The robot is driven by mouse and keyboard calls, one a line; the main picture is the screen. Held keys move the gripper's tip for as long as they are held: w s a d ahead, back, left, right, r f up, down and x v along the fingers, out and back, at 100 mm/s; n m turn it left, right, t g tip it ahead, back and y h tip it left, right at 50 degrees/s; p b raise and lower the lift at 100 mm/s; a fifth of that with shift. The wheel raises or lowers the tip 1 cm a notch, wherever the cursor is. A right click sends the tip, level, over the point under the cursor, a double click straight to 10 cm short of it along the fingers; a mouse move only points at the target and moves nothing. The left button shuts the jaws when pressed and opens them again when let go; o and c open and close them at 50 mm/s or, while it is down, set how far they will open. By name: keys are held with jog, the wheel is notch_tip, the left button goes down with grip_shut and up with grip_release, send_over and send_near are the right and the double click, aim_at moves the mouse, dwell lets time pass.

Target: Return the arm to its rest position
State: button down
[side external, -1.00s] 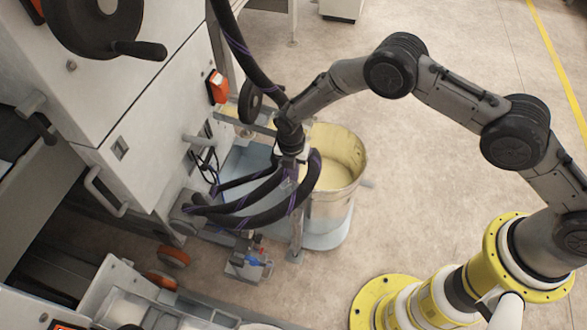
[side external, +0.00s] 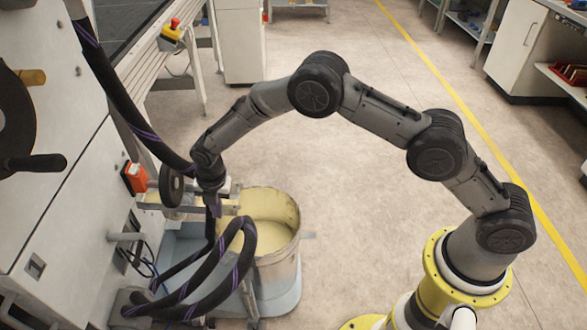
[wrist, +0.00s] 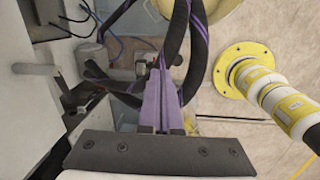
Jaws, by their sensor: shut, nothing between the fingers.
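My arm is bent, and its end hangs down over the side of the coating machine. My gripper (side external: 211,213) points down, left of the pail (side external: 286,262) and close to the dark hoses. In the wrist view the purple fingers of my gripper (wrist: 163,76) lie together with nothing between them, in front of a dark mounting plate. The fingertips are hard to pick out against the purple-striped hoses. No marker of a rest position shows.
Thick dark hoses (side external: 240,262) loop beside and below my gripper; whether they touch it I cannot tell. The white machine cabinet (side external: 75,165) stands left, with an orange switch (side external: 135,178) and a handwheel (side external: 171,186). Open floor (side external: 400,60) lies behind and right.

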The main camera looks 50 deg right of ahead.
jog(key=s+d+r+m+t, duration=0.15)
jog(key=d+r, duration=0.25)
jog(key=r, duration=0.6)
jog(key=s+d+r+m+t, duration=0.15)
jog(key=d+r, duration=0.25)
jog(key=r, duration=0.5)
jog(key=s+d+r+m+t, duration=0.1)
jog(key=d+r+m, duration=0.15)
jog(key=r, duration=0.75)
jog(key=s+d+r+m+t, duration=0.1)
jog(key=s+d+r+m, duration=0.2)
jog(key=s, duration=0.4)
jog(key=s+d+r+m, duration=0.3)
jog(key=s+d, duration=0.1)
jog(key=s, duration=0.3)
jog(key=s+d+r+m+t, duration=0.1)
jog(key=s+d+r+m, duration=0.25)
jog(key=s, duration=0.35)
jog(key=s+f+m+g, duration=0.1)
jog(key=s+f+m, duration=0.7)
jog(key=s+m, duration=0.3)
jog(key=shift+s+d+g, duration=0.25)
jog(key=shift+s+g, duration=0.15)
jog(key=shift+s, duration=0.05)
jog(key=shift+r, duration=0.1)
